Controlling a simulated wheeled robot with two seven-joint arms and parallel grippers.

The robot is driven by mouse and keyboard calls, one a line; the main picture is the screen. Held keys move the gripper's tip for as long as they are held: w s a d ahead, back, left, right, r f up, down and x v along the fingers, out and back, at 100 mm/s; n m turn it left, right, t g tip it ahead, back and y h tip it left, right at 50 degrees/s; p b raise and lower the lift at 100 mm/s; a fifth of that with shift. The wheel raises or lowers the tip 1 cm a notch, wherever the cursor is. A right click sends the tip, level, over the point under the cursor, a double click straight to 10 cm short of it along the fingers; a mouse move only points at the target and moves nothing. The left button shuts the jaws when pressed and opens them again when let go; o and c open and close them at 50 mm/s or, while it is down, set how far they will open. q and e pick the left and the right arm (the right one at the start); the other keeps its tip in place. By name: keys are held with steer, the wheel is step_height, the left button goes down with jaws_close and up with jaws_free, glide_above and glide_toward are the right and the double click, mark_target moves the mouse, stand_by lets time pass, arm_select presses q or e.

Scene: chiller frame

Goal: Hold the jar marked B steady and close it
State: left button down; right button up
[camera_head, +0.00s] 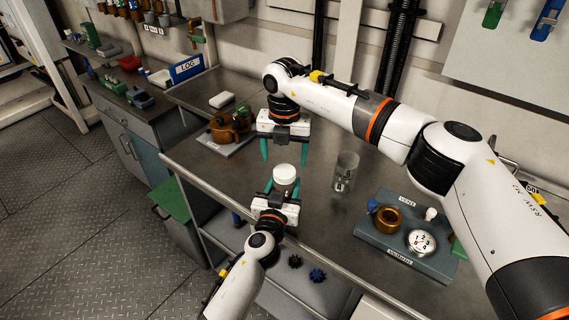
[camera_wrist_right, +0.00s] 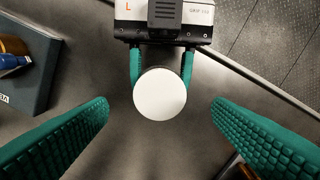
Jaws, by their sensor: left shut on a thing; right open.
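A jar with a white lid (camera_head: 285,173) is upright near the front edge of the bench. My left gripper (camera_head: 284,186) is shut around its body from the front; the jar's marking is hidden. The lid covers the top, but I cannot tell whether it is tight. In the right wrist view the round white lid (camera_wrist_right: 160,94) shows from above, between the fingers of my left gripper (camera_wrist_right: 160,68). My right gripper (camera_head: 283,156) is open and empty, pointing down above and slightly behind the jar. Its fingers stand apart either side of the lid in the right wrist view.
A clear glass jar (camera_head: 347,168) with a label stands to the right. A grey valve board (camera_head: 375,246) with a brass part and a gauge lies further right. A brown pot-like device (camera_head: 229,127) is at the left. Two small dark knobs (camera_head: 317,275) lie below the bench top.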

step_height(320, 180, up, 8)
stand_by(0.4)
arm_select(q)
steer(key=c, duration=0.5)
jaws_free()
steer(key=b+v, duration=0.1)
steer(key=v, duration=1.1)
arm_select(e)
steer(key=shift+f, duration=0.55)
steer(key=shift+f, duration=0.1)
